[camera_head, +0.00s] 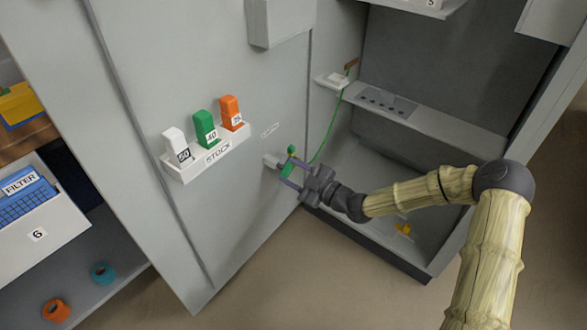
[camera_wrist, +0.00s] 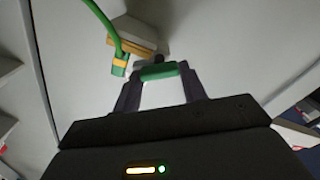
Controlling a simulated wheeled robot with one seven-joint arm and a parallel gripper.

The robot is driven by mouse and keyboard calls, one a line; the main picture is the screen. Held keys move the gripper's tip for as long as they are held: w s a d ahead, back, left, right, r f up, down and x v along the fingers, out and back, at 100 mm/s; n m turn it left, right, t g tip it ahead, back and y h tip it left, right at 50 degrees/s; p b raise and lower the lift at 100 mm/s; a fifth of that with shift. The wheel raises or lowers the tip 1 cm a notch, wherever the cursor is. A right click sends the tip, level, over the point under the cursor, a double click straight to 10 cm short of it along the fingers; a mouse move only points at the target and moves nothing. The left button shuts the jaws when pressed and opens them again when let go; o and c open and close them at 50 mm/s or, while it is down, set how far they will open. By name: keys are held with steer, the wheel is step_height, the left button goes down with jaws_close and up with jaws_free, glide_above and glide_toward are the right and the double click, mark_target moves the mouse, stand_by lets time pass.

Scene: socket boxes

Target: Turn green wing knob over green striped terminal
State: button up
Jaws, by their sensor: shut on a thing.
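The green wing knob (camera_wrist: 158,71) is a short green bar lying across between my fingertips in the wrist view. It also shows in the head view (camera_head: 287,169). My gripper (camera_head: 286,172) is shut on it, with one finger at each end; it also shows in the wrist view (camera_wrist: 160,78). The knob sits at a small pale terminal box (camera_wrist: 133,32) with a yellow-orange edge, fixed to the grey panel. A green cable end with an orange band (camera_wrist: 119,65) is at that box, left of the knob. I cannot make out green stripes on the terminal.
A green cable (camera_head: 326,130) runs from near the terminal up to a white box (camera_head: 332,81) in the open cabinet. A STOCK rack (camera_head: 206,158) with white, green and orange blocks is on the panel to the left.

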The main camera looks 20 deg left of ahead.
steer(key=m+p, duration=0.2)
steer(key=m, duration=0.2)
steer(key=shift+r+p, duration=0.1)
steer(key=shift+p, duration=0.3)
steer(key=shift+m+p, duration=0.45)
steer(key=shift+m, duration=0.45)
steer(key=shift+f, duration=0.2)
steer(key=o, duration=1)
steer(key=shift+r, duration=0.1)
steer(key=p+v, duration=0.4)
steer(key=v, duration=1.3)
steer(key=shift+d+p, duration=0.25)
steer(key=shift+p, duration=0.15)
